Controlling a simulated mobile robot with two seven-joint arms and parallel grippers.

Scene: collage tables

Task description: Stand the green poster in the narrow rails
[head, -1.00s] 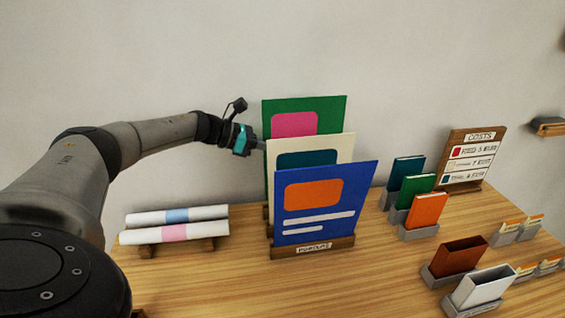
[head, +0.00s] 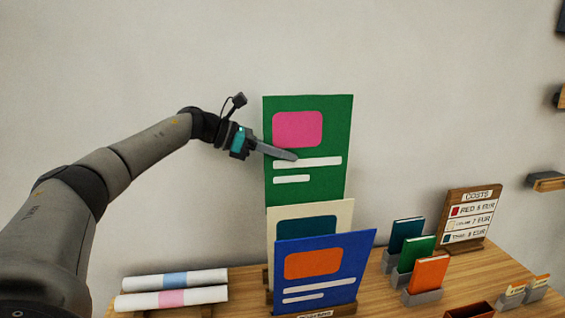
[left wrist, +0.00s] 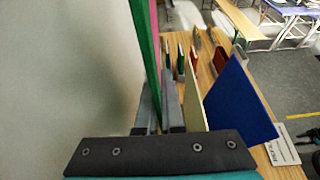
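The green poster (head: 306,182), with a pink block and white bars, is upright and raised behind a cream poster (head: 342,214) and a blue poster (head: 324,268). My left gripper (head: 284,154) is shut on its left edge, one finger across the front. In the left wrist view the green poster (left wrist: 150,55) shows edge-on between the fingers (left wrist: 158,108). Its lower edge is hidden or just at the cream poster's top. The wooden poster stand (head: 345,309) is mostly hidden at the bottom; I cannot make out which rails are narrow.
Two white paper rolls (head: 172,299) lie at the left on the table. Small colored books in grey holders (head: 420,297) and a price board (head: 470,215) stand to the right. The wall is close behind the green poster; the air above the posters is free.

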